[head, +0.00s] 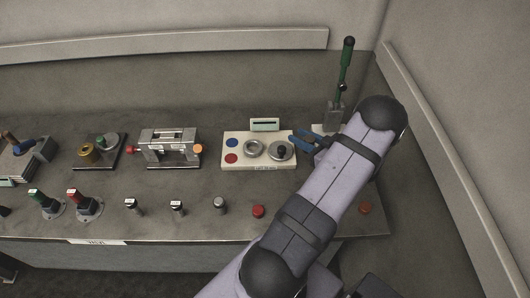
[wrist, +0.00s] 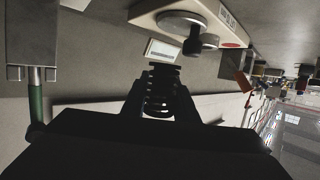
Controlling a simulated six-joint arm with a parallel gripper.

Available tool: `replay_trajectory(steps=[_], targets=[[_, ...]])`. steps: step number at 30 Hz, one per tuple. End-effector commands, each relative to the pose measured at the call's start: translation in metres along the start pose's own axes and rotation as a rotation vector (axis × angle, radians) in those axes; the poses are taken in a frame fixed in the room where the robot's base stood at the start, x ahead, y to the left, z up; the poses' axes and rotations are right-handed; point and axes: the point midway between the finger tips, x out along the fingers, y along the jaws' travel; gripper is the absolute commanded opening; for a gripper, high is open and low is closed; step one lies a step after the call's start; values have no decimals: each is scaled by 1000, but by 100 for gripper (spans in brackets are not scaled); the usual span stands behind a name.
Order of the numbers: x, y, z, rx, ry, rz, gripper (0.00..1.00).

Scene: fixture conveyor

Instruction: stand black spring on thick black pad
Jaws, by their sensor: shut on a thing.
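In the wrist view, the black spring (wrist: 158,104) is between the two dark fingers of my gripper (wrist: 162,86), which is shut on it. Its coils show between the fingers, with a wider dark part at the far end. The spring is held clear of the surfaces that show. I cannot pick out the thick black pad in either view.
A white board (head: 229,160) carries blue and red discs, a metal ring and a black-knobbed disc. Walls close the back and right.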

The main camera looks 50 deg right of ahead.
Motion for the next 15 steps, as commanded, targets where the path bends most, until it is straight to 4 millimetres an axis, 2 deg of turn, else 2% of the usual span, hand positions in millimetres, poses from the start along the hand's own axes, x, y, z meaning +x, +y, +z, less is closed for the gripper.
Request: replay_trajectory(steps=[1, 3, 9, 12, 15], targets=[[-6, 23, -2, 10, 2, 51, 5], [-10, 51, -7, 32, 2, 119, 5], [-22, 121, -27, 91, 2, 304, 5], [-29, 146, -32, 120, 1, 391, 5], [-34, 155, -28, 142, 0, 450, 5]])
